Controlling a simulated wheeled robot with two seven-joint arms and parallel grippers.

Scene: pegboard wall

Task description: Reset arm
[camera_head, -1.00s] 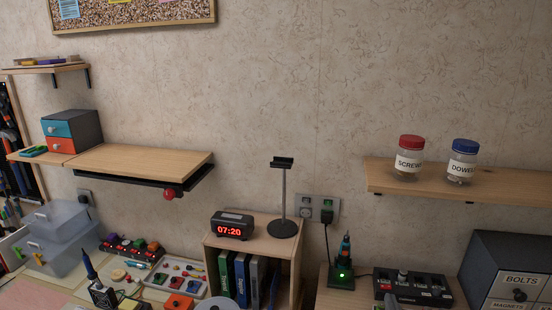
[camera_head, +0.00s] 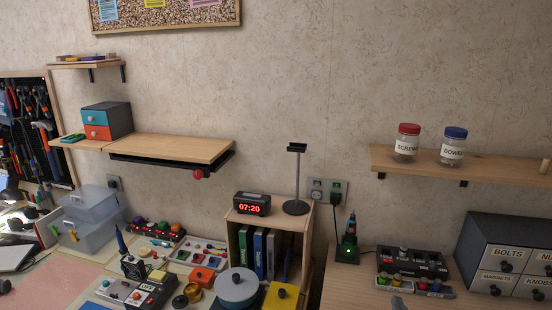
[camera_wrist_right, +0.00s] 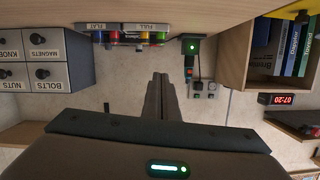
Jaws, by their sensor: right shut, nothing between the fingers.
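My right gripper shows in the right wrist view (camera_wrist_right: 158,80), its two fingers together with nothing between them. It points toward the wall and the bench with the charger and battery rack, and that view is upside down. In the head view only a small grey tip of my right gripper (camera_head: 399,303) shows at the bottom edge, in front of the right bench. It looks clear of the objects there. My left gripper is not in view.
The right bench holds a lit charger (camera_head: 348,251), a rack of coloured items (camera_head: 415,285) and a grey drawer cabinet (camera_head: 513,232). Two jars stand on the right shelf (camera_head: 480,165). A clock (camera_head: 252,204) and stand (camera_head: 296,205) top the bookcase. The left table is crowded.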

